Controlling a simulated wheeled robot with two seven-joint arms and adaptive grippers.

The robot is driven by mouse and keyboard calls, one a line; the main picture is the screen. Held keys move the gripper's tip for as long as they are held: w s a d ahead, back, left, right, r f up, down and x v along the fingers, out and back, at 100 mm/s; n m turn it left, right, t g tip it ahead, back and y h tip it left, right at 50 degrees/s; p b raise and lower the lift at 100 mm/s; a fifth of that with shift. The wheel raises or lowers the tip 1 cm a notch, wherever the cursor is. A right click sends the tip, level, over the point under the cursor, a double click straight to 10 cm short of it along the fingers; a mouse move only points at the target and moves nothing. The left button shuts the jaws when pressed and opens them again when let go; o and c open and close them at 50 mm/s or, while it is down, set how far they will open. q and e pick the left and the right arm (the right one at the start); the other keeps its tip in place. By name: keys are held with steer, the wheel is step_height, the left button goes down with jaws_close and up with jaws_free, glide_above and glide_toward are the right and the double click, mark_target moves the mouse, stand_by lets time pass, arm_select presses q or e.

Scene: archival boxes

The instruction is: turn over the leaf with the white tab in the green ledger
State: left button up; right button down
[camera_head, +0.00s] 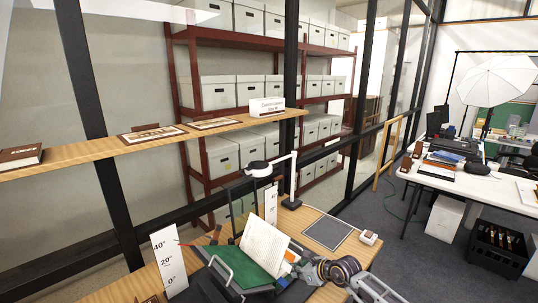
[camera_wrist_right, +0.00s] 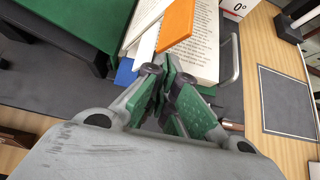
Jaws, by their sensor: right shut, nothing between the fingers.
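The green ledger (camera_head: 238,266) lies open on a dark stand on the wooden table. Its printed page block (camera_head: 263,243) is on the right, tilted. In the right wrist view its green cover (camera_wrist_right: 75,22) is at upper left. An orange tab (camera_wrist_right: 176,20), a white tab (camera_wrist_right: 145,46) and a blue tab (camera_wrist_right: 125,73) stick out from the page edge. My right gripper (camera_head: 298,268) is at the tabbed edge of the pages. In its wrist view its fingertips (camera_wrist_right: 165,66) are together, close to the tabs, with nothing between them. My left gripper is not in view.
A white angle scale (camera_head: 169,262) stands left of the ledger, another behind it. A lamp (camera_head: 258,169) on a post (camera_head: 292,185) rises behind. A grey mat (camera_head: 327,232) lies on the table at right. A wooden shelf (camera_head: 90,161) crosses behind.

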mark_target(285, 268)
stand_by(0.3)
steer(key=shift+s+a+r+p, duration=0.3)
steer(key=shift+r+p, duration=0.3)
steer(key=shift+p, duration=0.1)
steer(key=shift+s+a+r+p, duration=0.35)
steer(key=shift+r+p, duration=0.15)
steer(key=shift+p, duration=0.2)
stand_by(0.3)
steer(key=shift+s+a+r+p, duration=0.3)
steer(key=shift+a+p, duration=0.05)
steer(key=shift+p, duration=0.2)
steer(key=shift+s+a+r, duration=0.1)
